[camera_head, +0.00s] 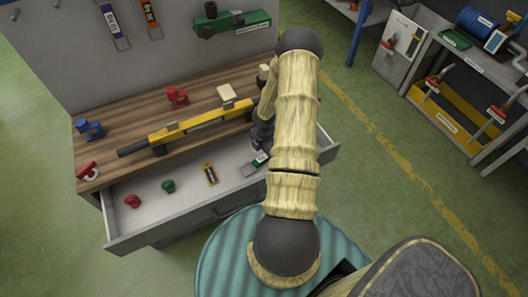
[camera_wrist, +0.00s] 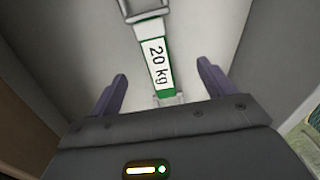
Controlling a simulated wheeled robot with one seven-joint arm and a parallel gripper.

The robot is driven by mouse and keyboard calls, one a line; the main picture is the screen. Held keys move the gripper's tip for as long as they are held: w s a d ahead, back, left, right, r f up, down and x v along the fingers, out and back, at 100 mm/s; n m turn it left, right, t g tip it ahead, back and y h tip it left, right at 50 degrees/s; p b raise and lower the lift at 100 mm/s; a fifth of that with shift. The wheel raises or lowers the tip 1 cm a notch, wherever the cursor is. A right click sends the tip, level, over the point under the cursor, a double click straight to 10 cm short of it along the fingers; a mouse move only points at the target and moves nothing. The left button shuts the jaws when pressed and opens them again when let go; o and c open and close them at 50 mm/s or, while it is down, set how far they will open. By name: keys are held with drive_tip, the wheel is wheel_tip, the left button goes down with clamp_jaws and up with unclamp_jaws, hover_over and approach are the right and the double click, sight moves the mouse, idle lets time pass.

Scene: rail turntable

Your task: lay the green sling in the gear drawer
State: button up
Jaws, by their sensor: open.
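The green sling (camera_wrist: 157,60), with a white "20 kg" label and a grey metal buckle, lies on the pale floor of the gear drawer (camera_wrist: 95,60). In the head view, part of the sling (camera_head: 261,158) shows at the right side of the open drawer (camera_head: 155,222), partly covered by my arm. My gripper (camera_wrist: 162,75) is open, with its two purple fingers apart on either side of the sling's lower part and no finger touching it that I can see. In the head view my gripper is mostly hidden behind my arm.
A red item (camera_head: 132,201), a green item (camera_head: 168,186) and a yellow-black item (camera_head: 210,174) lie in the drawer. A yellow bar tool (camera_head: 205,117) lies on the wooden bench (camera_head: 135,112) above. A purple sling (camera_head: 113,26) and an orange sling (camera_head: 151,20) hang on the panel.

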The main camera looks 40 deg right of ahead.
drive_tip(key=shift+r+p, duration=2.05)
drive_tip(key=shift+r, duration=0.15)
wheel_tip(320, 180, up, 8)
drive_tip(key=p, duration=0.7)
idle(0.3)
